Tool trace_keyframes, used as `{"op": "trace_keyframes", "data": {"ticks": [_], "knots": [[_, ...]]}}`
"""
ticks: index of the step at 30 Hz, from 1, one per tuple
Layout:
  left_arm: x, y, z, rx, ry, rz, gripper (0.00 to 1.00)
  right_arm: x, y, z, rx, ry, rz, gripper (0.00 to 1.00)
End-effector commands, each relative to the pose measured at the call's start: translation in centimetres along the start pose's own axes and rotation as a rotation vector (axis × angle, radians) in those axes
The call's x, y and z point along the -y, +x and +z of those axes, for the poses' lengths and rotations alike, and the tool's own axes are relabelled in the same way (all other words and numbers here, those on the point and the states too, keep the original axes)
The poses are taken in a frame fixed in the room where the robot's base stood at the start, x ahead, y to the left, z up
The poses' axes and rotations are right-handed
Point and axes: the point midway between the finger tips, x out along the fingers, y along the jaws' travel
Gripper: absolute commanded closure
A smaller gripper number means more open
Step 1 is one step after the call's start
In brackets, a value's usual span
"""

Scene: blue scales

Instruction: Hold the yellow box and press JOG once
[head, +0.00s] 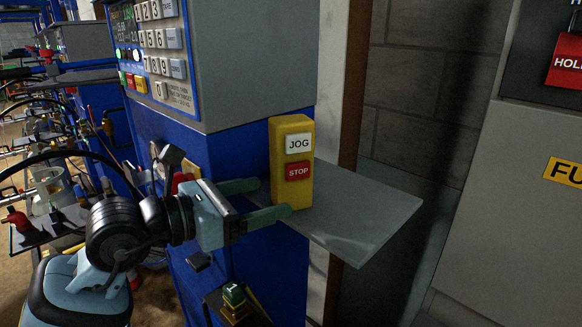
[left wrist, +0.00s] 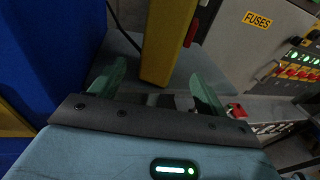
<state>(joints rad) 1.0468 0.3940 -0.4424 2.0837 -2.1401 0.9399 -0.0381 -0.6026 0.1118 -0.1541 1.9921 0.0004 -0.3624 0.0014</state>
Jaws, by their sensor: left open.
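The yellow box (head: 291,190) stands upright on a grey shelf (head: 365,215) at the side of the blue machine. Its front carries a white JOG button (head: 299,143) above a red STOP button (head: 298,171). My left gripper (head: 272,200) is open at the box's lower part, with its green fingers reaching toward it. In the left wrist view the yellow box (left wrist: 165,45) rises between the two spread fingers, with gaps on both sides. Whether a finger touches it I cannot tell. My right gripper is not in view.
The blue machine (head: 225,160) with a keypad (head: 160,50) stands left of the box. A grey cabinet (head: 530,230) with a red HOLD tag (head: 567,62) is at right. The shelf's right part is bare. Cluttered benches fill the far left.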

Motion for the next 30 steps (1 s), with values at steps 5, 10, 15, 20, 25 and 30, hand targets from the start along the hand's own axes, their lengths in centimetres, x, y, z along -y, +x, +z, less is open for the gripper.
{"op": "trace_keyframes", "data": {"ticks": [5, 10, 15, 20, 25, 30], "knots": [[0.1, 2.3, 0.1, 0.0, -0.001, -0.002, 0.25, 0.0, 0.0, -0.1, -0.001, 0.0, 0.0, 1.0], [0.1, 4.0, 0.2, 0.001, 0.0, -0.001, 0.25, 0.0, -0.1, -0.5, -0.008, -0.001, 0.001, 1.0], [0.1, 4.9, 0.0, -0.001, 0.0, -0.002, 0.25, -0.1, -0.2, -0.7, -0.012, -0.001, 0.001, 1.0], [0.1, 5.2, 0.0, -0.001, 0.0, -0.001, 0.25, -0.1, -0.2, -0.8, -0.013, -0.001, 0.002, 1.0], [0.1, 5.2, 0.0, -0.001, 0.0, -0.001, 0.25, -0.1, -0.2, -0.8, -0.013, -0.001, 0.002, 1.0], [0.1, 5.2, 0.0, -0.001, 0.0, -0.001, 0.43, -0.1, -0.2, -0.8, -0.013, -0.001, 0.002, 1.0]]}}
